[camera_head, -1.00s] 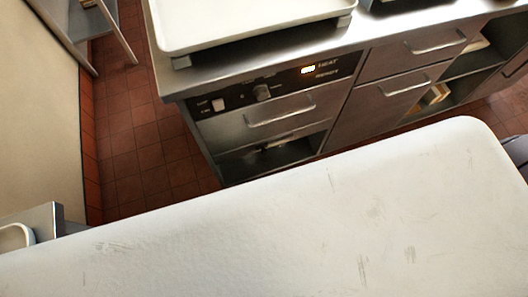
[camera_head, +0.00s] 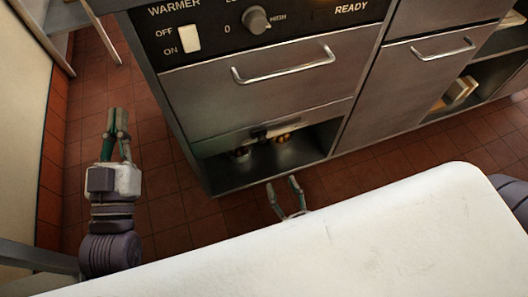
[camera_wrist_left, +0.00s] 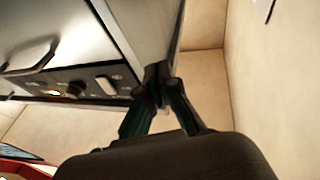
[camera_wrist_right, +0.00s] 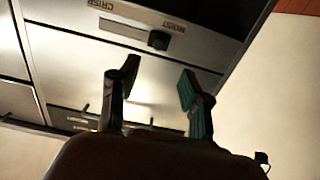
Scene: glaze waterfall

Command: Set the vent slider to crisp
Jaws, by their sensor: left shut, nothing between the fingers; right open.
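The vent slider's black knob (camera_wrist_right: 157,40) shows in the right wrist view, in a pale slot between the labels CRISP and MOIST, close to the MOIST end. In the head view the slider strip (camera_head: 272,130) lies under the warmer drawer, too small to read. My right gripper (camera_head: 283,184) is open and empty, in front of and below the strip; its fingers also show in the right wrist view (camera_wrist_right: 158,80), apart from the knob. My left gripper (camera_head: 118,112) is shut and empty, left of the cabinet; it also shows in the left wrist view (camera_wrist_left: 157,75).
The warmer panel has a white on/off switch (camera_head: 189,38) and a round knob (camera_head: 256,20). The drawer handle (camera_head: 284,69) sticks out above the strip. An open shelf (camera_head: 285,172) lies below. A white surface (camera_head: 350,250) fills the foreground.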

